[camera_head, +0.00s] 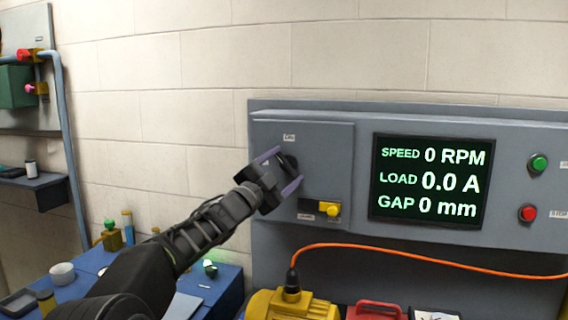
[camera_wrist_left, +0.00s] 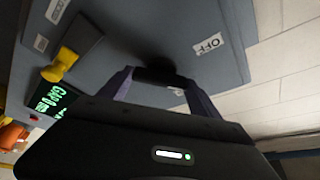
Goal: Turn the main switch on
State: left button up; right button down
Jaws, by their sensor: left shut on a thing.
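The main switch (camera_head: 289,163) is a dark rotary knob on the grey panel, below a small white label. In the left wrist view the dark knob (camera_wrist_left: 155,72) sits between my fingertips, and a label reading OFF (camera_wrist_left: 208,44) is on the panel near it. My left gripper (camera_head: 288,167) is shut on the knob, one purple-grey finger on each side. The gripper partly hides the knob, so I cannot tell its exact angle. My right gripper is not in view.
A yellow switch (camera_head: 329,209) is just below right of the knob. A display (camera_head: 430,180) reads 0 RPM, 0.0 A and 0 mm. Green (camera_head: 538,163) and red (camera_head: 527,213) buttons are at right. An orange cable (camera_head: 400,255) runs from a yellow motor (camera_head: 290,304) below.

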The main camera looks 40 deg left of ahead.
pick_arm(q)
jog(key=m+p, duration=0.1)
jog(key=m, duration=0.1)
jog(key=m+g+h+p, duration=0.1)
jog(key=m+p, duration=0.3)
jog(key=shift+r+g+h, duration=0.3)
jog(key=shift+g+h, duration=0.1)
jog(key=shift+m+g+p, duration=0.4)
jog(key=shift+m+p, duration=0.3)
jog(key=shift+m, duration=0.3)
jog(key=shift+f+m+p, duration=0.2)
jog(key=shift+m+p, duration=0.1)
jog(key=shift+m, duration=0.1)
jog(key=o, duration=1.4)
jog(key=shift+s, duration=0.1)
